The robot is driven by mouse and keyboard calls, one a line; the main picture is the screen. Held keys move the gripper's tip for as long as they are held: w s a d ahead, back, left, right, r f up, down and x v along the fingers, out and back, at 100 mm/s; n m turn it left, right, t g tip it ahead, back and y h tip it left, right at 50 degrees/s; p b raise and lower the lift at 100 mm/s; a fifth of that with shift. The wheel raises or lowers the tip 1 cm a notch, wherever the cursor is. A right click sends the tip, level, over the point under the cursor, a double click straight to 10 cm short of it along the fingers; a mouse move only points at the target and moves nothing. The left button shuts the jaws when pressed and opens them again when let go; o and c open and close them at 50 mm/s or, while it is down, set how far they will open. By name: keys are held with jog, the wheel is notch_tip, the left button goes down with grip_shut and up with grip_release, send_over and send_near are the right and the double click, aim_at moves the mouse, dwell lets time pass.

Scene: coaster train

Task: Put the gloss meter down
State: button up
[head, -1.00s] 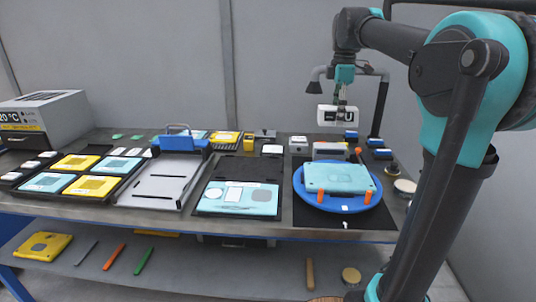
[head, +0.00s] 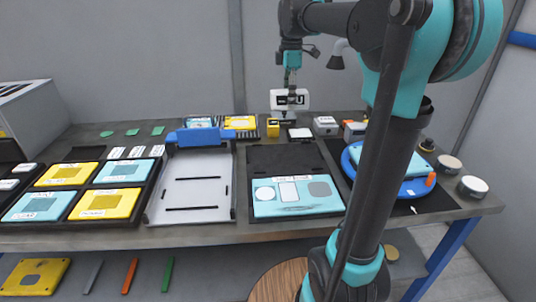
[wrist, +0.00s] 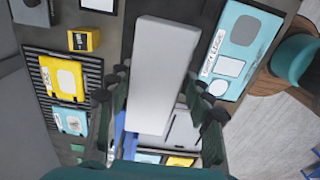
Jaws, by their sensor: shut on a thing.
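The gloss meter (head: 290,99) is a white box with dark markings on its face. My gripper (head: 291,86) is shut on it from above and holds it upright over the back middle of the bench (head: 200,236). In the wrist view the gloss meter (wrist: 160,75) is a long pale block between the green fingers of my gripper (wrist: 158,100). Its underside and the bench straight below it are hidden there. In the head view it appears raised, with a small yellow block (head: 273,127) and a white-topped block (head: 300,134) just below it in the picture.
A black case with a cyan panel (head: 297,205) lies in front. A grey tray (head: 190,186) with a blue clamp (head: 198,136) is to its left. A blue turntable (head: 415,188) stands at right, partly behind my arm. Yellow and cyan plates (head: 65,174) fill the left side.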

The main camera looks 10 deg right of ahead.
aim_at(285, 157)
jog(key=shift+w+a+f, duration=0.1)
jog(key=shift+a+f, duration=0.1)
jog(key=shift+f, duration=0.15)
notch_tip(285, 157, down, 19)
jog(key=shift+f, duration=0.2)
jog(key=o, duration=1.6)
jog(key=shift+f, duration=0.1)
jog(key=shift+o, duration=0.2)
notch_tip(285, 157, up, 12)
